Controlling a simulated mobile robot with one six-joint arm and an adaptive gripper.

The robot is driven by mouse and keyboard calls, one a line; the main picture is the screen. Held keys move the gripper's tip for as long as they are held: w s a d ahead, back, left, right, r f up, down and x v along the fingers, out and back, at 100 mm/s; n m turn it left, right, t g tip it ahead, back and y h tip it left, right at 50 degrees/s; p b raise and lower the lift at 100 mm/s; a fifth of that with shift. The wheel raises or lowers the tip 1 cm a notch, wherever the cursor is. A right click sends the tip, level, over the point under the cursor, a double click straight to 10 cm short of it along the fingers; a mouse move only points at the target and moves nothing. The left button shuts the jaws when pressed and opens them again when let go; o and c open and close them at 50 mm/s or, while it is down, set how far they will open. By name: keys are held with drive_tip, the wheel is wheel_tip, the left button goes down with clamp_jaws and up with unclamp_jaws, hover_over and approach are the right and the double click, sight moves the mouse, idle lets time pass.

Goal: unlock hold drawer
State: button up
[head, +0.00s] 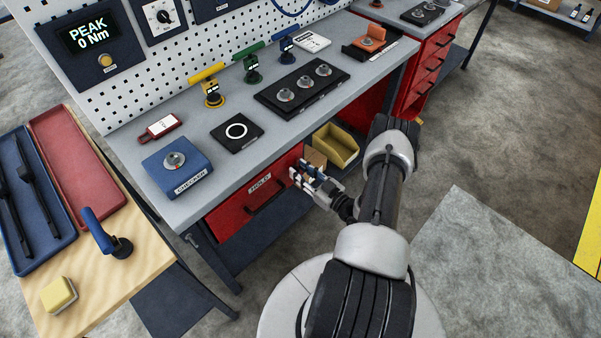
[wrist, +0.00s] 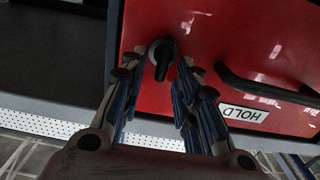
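The red hold drawer (head: 232,213) is in the bench front in the head view and looks shut. It carries a white HOLD label and a black bar handle (head: 268,199). In the wrist view the red drawer front (wrist: 215,35) fills the upper right, with its label (wrist: 245,113) upside down and the handle (wrist: 265,88) at right. A black lock knob (wrist: 163,50) sticks out of the red front. My gripper (wrist: 163,72) is open, its fingers on either side of the knob. It seems not to touch it. In the head view my gripper (head: 308,180) is at the drawer's right end and hides the knob.
A yellow bin (head: 335,146) stands in the open bay right of the drawer. The grey benchtop (head: 190,130) above holds a blue checker box (head: 177,167), black pads and coloured-handled tools. A wooden side table (head: 115,275) stands at left. The floor at right is clear.

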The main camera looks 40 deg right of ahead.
drive_tip(key=shift+w, duration=0.3)
drive_tip(key=shift+c, duration=0.5)
clamp_jaws()
